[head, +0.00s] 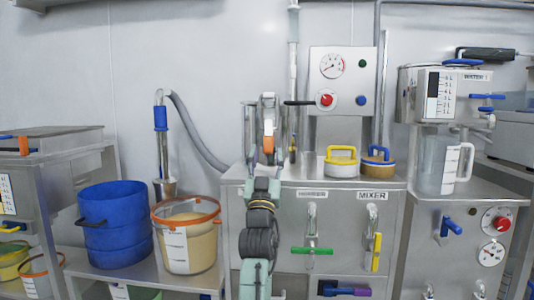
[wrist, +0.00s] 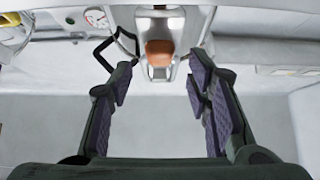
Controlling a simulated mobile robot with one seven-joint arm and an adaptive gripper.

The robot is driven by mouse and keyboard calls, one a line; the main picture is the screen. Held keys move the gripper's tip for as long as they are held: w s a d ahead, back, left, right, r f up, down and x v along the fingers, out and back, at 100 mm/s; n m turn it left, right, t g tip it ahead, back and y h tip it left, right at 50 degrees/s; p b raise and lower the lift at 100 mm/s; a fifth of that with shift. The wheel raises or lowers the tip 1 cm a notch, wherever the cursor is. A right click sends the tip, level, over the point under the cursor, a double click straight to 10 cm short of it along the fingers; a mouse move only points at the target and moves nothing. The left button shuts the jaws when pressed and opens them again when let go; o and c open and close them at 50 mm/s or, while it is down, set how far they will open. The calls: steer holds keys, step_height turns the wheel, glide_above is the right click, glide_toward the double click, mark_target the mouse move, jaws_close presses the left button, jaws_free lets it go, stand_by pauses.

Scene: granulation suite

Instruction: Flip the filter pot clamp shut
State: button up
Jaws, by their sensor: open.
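In the wrist view, an orange-brown tab (wrist: 160,48) sits on a pale metal fitting at the top centre, which looks like the filter pot clamp. In the head view, the orange tab (head: 268,145) shows at the lower front of an upright metal fitting above the steel cabinet. My gripper (wrist: 162,68) is open and empty, with its purple-padded fingers spread on either side below the tab. A gap shows between the fingers and the tab. Whether the clamp is open or closed I cannot tell. My arm hides what lies below the fitting in the head view.
A black loop handle (wrist: 106,50) is close beside the left finger. A gauge panel (head: 343,90) stands behind right, with yellow-handled and blue-handled lids (head: 341,168) on the cabinet top. Blue tubs (head: 115,225) and a bucket (head: 188,245) stand left.

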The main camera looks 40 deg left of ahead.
steer(key=v, duration=0.5)
steer(key=shift+s+d+f, duration=0.1)
steer(key=shift+s+f, duration=0.05)
